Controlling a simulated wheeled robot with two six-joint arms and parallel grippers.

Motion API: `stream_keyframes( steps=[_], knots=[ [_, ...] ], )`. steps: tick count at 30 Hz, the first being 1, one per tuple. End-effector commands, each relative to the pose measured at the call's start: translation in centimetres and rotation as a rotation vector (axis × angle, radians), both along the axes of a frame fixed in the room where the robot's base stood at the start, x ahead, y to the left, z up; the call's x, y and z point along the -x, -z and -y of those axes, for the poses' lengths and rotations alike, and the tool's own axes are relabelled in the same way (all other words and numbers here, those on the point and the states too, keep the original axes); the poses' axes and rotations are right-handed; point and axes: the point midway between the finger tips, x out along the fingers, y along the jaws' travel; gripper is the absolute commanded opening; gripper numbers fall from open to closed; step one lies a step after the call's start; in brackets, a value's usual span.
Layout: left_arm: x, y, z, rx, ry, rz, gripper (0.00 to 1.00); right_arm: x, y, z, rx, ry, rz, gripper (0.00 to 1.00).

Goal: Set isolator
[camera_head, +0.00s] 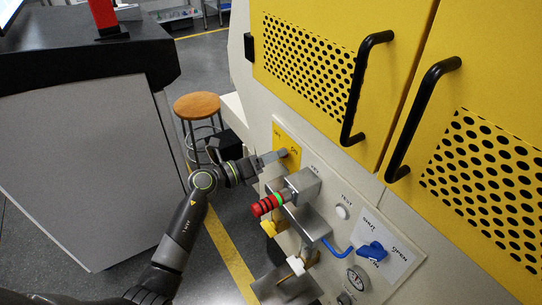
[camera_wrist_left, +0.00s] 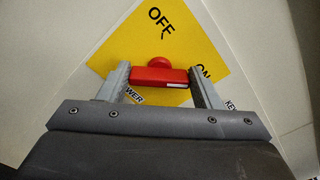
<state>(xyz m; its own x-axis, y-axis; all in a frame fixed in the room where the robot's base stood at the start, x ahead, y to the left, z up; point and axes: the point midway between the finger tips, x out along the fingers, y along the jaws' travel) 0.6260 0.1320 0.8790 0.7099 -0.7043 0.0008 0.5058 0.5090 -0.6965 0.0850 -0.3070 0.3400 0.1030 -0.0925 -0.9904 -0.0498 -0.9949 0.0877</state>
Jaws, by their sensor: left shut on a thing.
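The isolator has a red bar handle (camera_wrist_left: 150,77) with a round red hub, on a yellow plate (camera_wrist_left: 210,48) marked OFF and ON. My left gripper (camera_wrist_left: 162,84) is shut on the bar, a finger at each end. The bar lies nearly level across the wrist view, its right end towards ON. In the head view my left gripper (camera_head: 277,156) reaches the yellow plate (camera_head: 281,133) and hides the handle. My right gripper is not in view.
Close to my left gripper, a red-and-black striped cylinder with a green ring (camera_head: 266,205) sticks out. Yellow doors with black handles (camera_head: 364,85) stand above. A stool (camera_head: 197,106) is behind.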

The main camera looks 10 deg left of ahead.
Motion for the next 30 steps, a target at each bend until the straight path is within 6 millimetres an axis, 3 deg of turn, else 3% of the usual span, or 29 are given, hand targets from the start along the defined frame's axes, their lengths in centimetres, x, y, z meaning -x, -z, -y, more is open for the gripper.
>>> stream_keyframes(
  steps=[1, 6, 17, 23, 30],
  knots=[
    [0.1, 0.3, -0.1, -0.006, 0.001, -0.003, 0.59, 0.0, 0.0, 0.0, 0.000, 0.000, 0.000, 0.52],
    [0.0, 0.2, 0.0, -0.004, 0.000, -0.002, 0.80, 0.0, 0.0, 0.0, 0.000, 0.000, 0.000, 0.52],
    [0.4, 0.1, -0.5, -0.003, -0.001, -0.001, 0.80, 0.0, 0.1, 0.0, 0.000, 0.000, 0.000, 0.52],
    [2.8, 0.3, -2.9, -0.007, -0.002, -0.001, 0.80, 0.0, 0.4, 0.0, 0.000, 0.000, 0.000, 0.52],
    [7.1, 0.4, -7.0, -0.009, 0.000, -0.003, 0.80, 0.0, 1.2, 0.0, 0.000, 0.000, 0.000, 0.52]
  ],
)
